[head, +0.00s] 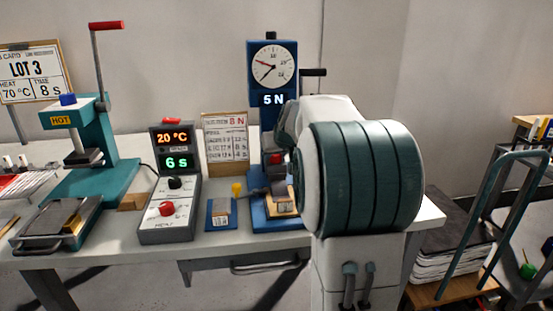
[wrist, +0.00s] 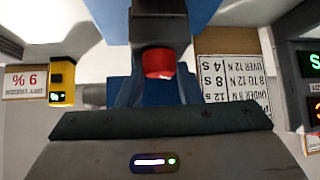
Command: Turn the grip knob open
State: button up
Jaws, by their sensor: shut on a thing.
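The grip knob is red and sits on a dark clamp on the blue peel tester (head: 262,88), below its round dial and a display reading 5 N. It shows in the wrist view (wrist: 158,63) at the upper middle, and as a small red spot in the head view (head: 276,158). My gripper (wrist: 158,78) is shut on the knob, with a dark finger on each side of it. In the head view my white and green arm covers the right of the tester and hides most of the gripper. I cannot tell how far the knob is turned.
A teal heat press (head: 112,165) with a raised red-tipped lever stands further left. A notice card (head: 225,130) stands behind.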

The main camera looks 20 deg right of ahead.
dwell(0.3)
jog(key=o, duration=1)
jog(key=shift+w, duration=0.1)
jog(key=p+v, duration=0.1)
jog(key=v, duration=1.3)
jog(key=shift+p, duration=0.4)
